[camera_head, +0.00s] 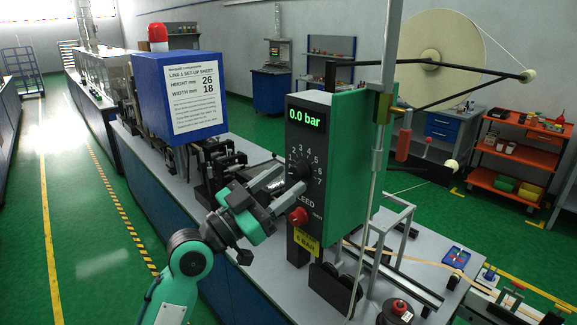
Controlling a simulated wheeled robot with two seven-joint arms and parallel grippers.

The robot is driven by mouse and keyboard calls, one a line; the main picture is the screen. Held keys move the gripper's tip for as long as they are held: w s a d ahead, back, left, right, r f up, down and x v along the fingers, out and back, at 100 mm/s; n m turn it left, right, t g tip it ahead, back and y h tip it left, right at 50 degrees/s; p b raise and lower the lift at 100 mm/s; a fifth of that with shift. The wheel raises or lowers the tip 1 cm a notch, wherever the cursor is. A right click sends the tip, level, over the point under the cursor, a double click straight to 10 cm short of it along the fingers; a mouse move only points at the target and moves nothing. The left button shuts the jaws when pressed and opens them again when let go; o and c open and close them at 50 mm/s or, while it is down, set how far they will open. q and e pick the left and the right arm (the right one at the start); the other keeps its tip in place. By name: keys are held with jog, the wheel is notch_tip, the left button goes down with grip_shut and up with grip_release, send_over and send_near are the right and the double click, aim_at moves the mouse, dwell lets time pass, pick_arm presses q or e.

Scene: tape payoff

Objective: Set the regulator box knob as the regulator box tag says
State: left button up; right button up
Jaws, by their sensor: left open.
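The regulator box (343,165) is green with a black front panel, standing on the bench in the middle of the view. Its green display (304,118) reads 0.0 bar. The black knob (298,167) sits inside a dial numbered about 1 to 7; its pointer is too small to read. A yellow tag (306,240) below reads what looks like 6 BAR. A red knob (298,216) sits by the partly hidden word BLEED. My left gripper (285,180) is open, its fingers at the knob's left side; I cannot tell whether they touch it. My right gripper is not in view.
A blue box (182,95) with a set-up sheet stands behind on the left. A large tape reel (440,45) hangs at upper right. A metal frame (385,228) and a vertical rod (380,130) stand right of the box. The green floor (100,235) at left is clear.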

pick_arm(q)
jog(key=shift+x, duration=0.95)
